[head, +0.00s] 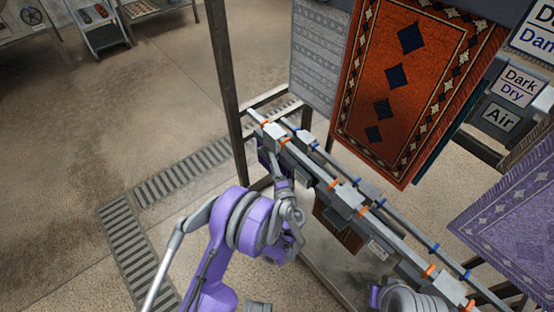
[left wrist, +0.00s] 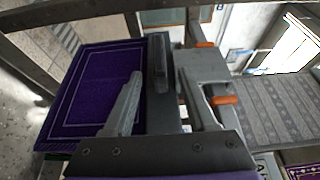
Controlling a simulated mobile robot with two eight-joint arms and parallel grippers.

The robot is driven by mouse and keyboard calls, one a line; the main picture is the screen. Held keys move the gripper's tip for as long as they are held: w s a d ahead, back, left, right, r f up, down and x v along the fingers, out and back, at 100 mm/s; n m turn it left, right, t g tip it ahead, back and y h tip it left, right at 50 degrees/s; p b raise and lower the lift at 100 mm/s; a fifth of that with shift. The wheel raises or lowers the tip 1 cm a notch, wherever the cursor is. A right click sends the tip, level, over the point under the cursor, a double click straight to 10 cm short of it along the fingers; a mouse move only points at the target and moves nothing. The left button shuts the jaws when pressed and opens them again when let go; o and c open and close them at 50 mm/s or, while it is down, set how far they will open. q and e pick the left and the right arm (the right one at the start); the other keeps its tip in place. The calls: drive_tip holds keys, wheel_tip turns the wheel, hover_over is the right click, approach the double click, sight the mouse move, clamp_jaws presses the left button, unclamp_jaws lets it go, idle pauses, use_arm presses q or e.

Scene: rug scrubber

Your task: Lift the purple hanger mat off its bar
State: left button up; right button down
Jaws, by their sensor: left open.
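The dark purple mat (left wrist: 90,90) with a thin pale border hangs from the grey bar in the left wrist view. In the head view only a dark sliver of it (head: 263,158) shows, behind my left arm at the bar's far end. My left gripper (left wrist: 143,85) is open, its fingers close to the mat's edge beside the bar. One finger overlaps the mat in the picture; whether either touches it I cannot tell. The gripper also shows at the bar in the head view (head: 281,176). Part of my right arm shows at the bottom right; its gripper is not visible.
The grey bar (head: 345,195) carries orange and blue clips. A red-orange rug (head: 400,75), a grey rug (head: 318,55) and a lavender rug (head: 515,215) hang behind and right. A dark post (head: 226,90) stands left of the bar. Open floor lies left, with drain grates.

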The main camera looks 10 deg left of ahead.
use_arm(q)
clamp_jaws()
idle(1.4)
